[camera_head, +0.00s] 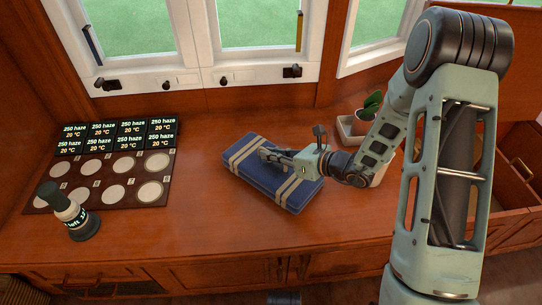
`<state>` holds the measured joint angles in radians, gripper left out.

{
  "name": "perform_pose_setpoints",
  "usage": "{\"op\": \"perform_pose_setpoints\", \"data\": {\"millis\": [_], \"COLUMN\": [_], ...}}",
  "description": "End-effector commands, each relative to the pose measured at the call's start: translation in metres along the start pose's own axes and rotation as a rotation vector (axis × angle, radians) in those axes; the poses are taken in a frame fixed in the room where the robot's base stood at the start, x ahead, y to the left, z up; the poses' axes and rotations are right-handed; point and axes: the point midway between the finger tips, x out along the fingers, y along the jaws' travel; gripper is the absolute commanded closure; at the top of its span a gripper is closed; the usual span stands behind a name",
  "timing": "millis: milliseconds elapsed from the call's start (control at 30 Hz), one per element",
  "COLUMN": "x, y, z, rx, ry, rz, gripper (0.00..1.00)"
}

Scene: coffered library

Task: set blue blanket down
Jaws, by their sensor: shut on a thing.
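The blue blanket (250,178) is a folded, flat rectangular bundle with two beige bands across it. It is at the middle of the wooden counter (200,225), lying at a slant and looking close to level. My gripper (268,155) reaches in from the right and is shut on the blanket near its upper middle. The fingertips are small here, and their exact grip is hard to make out. I cannot tell whether the blanket's underside touches the counter.
A dark panel with several round pale pads and small displays (110,165) lies to the left. A dark bottle with a white band (70,212) stands in front of it. A potted plant (370,108) stands behind my arm. Windows line the back. Counter in front of the blanket is clear.

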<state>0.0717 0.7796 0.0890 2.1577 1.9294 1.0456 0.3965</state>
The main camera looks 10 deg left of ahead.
Motion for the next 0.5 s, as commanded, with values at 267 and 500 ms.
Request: {"op": "perform_pose_setpoints", "data": {"millis": [267,500], "x": [0.0007,0.0001], "y": [-0.0003,-0.0002], "z": [-0.0003,-0.0006], "rx": [-0.002,-0.001], "ry": [-0.003,0.000], "rz": [0.001,0.000], "gripper": [1.00,0.75]}}
